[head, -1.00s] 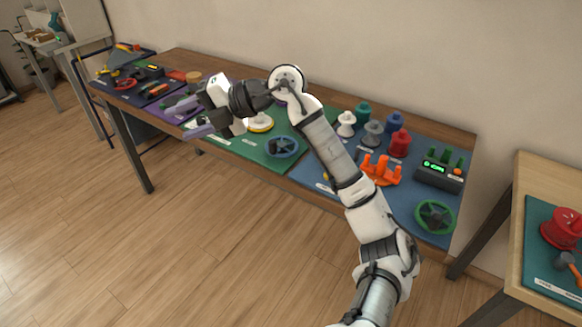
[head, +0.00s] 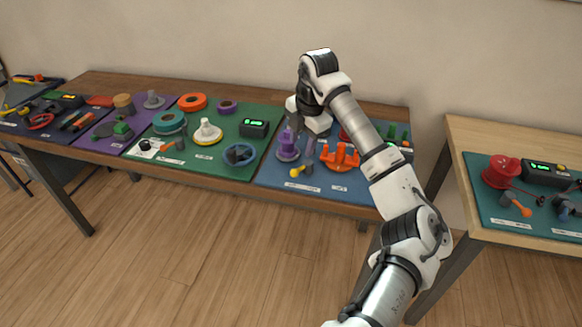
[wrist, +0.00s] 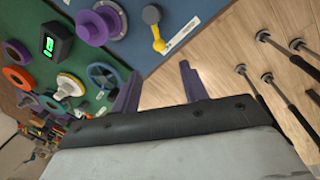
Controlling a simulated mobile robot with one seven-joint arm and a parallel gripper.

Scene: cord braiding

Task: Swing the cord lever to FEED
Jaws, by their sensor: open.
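The cord lever, with a yellow arm and knob (head: 298,172) on a grey hub, stands near the front left of the blue mat (head: 265,174). It also shows in the wrist view as a yellow lever (wrist: 157,40) beside a white label strip (wrist: 182,35). The label's words are too small to read. My gripper (wrist: 160,70) is open, its two purple fingers apart with nothing between them. In the wrist view the lever lies beyond the fingertips, not touched. In the head view my gripper is partly hidden by my arm above the blue mat.
A purple spool (wrist: 100,22) stands close to the lever. An orange pronged holder (head: 340,158) is to its right. The green mat (head: 210,165) with a blue handwheel (head: 239,154) lies to the left. Open floor (wrist: 230,75) lies beyond the table edge.

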